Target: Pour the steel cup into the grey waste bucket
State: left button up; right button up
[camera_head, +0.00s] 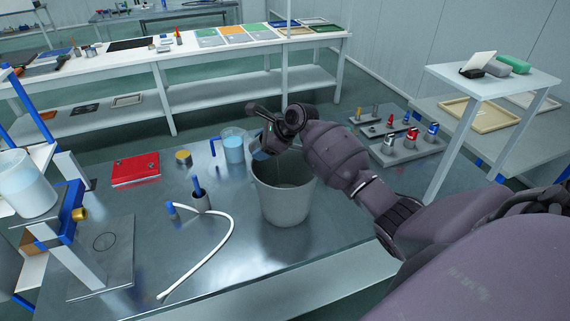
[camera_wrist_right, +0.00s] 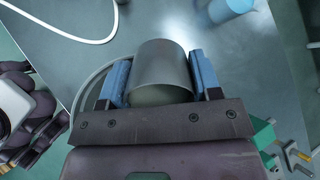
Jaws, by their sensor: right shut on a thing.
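My right gripper (camera_head: 264,140) is shut on the steel cup (camera_wrist_right: 160,65), a plain grey cylinder between two blue finger pads in the right wrist view (camera_wrist_right: 160,82). In the head view the gripper is above the back left part of the grey waste bucket's mouth, and the cup is mostly hidden by the gripper. The grey waste bucket (camera_head: 283,200) stands upright on the steel table. I cannot tell the cup's exact tilt or its contents. My left gripper is not in view.
A beaker of blue liquid (camera_head: 233,148) stands just behind and left of the bucket. A white hose (camera_head: 225,245) curves across the table to the left. A red case (camera_head: 135,169) lies farther left. A grey rack with small cans (camera_head: 408,147) stands at the right.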

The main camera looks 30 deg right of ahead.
jog(key=shift+s+d, duration=0.1)
jog(key=shift+d, duration=0.05)
jog(key=shift+f+t+y, duration=0.1)
jog(key=shift+t+y, duration=0.2)
jog(key=shift+t, duration=0.1)
jog(key=shift+f, duration=0.1)
dwell(0.4)
jog(key=shift+f+t, duration=0.15)
jog(key=shift+t, duration=0.15)
jog(key=shift+y, duration=0.3)
